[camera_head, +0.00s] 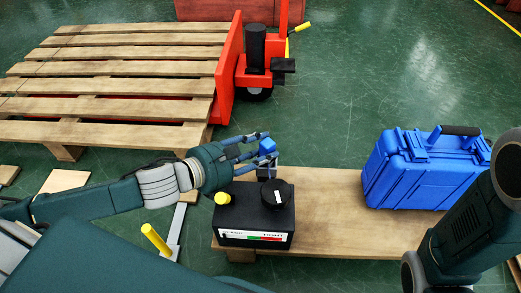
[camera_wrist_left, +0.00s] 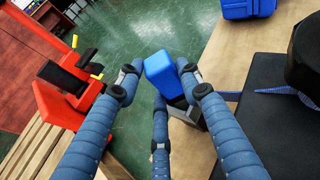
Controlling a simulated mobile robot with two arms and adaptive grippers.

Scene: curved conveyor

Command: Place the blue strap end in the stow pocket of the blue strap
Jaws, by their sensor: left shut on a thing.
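My left gripper (camera_head: 264,145) is shut on a small blue block, which I take to be the blue strap end (camera_head: 267,146). It holds the block just above and behind the black box (camera_head: 250,215). In the left wrist view the blue strap end (camera_wrist_left: 160,72) sits between the fingertips, with a dark grey piece (camera_wrist_left: 188,112) just below it; I cannot tell if they touch. A thin blue strip, perhaps the blue strap (camera_wrist_left: 278,90), lies on the black box next to its round black cap. I cannot make out the stow pocket. My right gripper is out of view.
The black box stands at the left end of a wooden bench (camera_head: 330,225), with a yellow cap (camera_head: 222,198). A blue case (camera_head: 415,175) stands on the bench's right. A wooden pallet (camera_head: 115,80) and red pallet jack (camera_head: 235,75) are behind. Bare bench lies between box and case.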

